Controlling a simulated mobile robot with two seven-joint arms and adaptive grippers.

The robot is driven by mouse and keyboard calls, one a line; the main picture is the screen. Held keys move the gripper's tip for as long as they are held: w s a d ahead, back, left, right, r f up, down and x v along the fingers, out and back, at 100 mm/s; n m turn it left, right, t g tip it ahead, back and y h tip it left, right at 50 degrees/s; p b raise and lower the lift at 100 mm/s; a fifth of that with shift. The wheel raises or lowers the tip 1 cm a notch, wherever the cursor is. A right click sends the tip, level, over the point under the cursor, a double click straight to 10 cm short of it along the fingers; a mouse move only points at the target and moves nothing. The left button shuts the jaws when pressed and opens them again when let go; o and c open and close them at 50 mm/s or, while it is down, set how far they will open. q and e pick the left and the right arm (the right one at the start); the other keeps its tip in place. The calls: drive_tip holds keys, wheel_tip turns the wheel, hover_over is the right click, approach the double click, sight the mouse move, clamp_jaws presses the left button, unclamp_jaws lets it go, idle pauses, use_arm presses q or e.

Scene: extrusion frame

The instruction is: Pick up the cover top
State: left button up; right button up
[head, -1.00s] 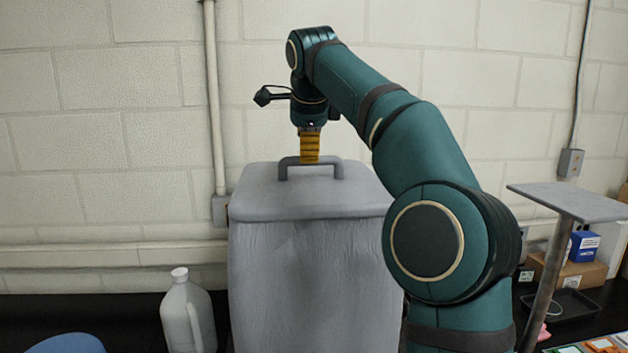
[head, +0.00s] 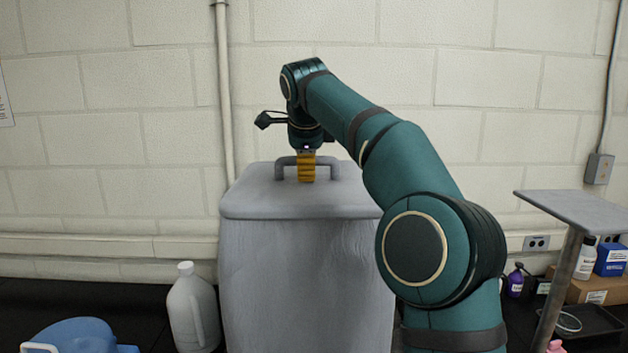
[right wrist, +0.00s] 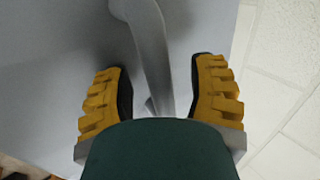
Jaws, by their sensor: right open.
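The cover top (head: 250,199) is a grey lid with a raised bar handle (head: 335,168), lying on a tall grey bin (head: 300,280). My right gripper (head: 307,180) is lowered over the handle. In the right wrist view, my right gripper (right wrist: 160,95) is open, with one yellow finger on each side of the handle (right wrist: 150,45). Gaps show between the fingers and the bar there. The pale surface of the cover top (right wrist: 50,70) spreads below. My left gripper is not in view.
A white jug (head: 193,310) stands left of the bin, with a blue object (head: 75,335) at the lower left. A small grey raised platform (head: 580,209) on a post stands at right, near bottles and boxes. The brick wall is close behind.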

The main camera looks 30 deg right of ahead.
drive_tip(key=shift+a, duration=0.15)
drive_tip(key=shift+c, duration=0.5)
clamp_jaws()
drive_tip(key=shift+r, duration=0.15)
drive_tip(key=shift+r, duration=1.6)
drive_tip(key=shift+s+a+b, duration=0.15)
drive_tip(key=shift+s+b, duration=0.1)
drive_tip(key=shift+b, duration=0.1)
drive_tip(key=b, duration=0.5)
hover_over(305, 192)
drive_tip(key=shift+f, duration=0.2)
drive_tip(key=s+a+b, duration=0.2)
drive_tip(key=s+a, duration=0.3)
drive_tip(key=s, duration=0.3)
drive_tip(key=shift+s+r, duration=0.2)
drive_tip(key=shift+s, duration=0.05)
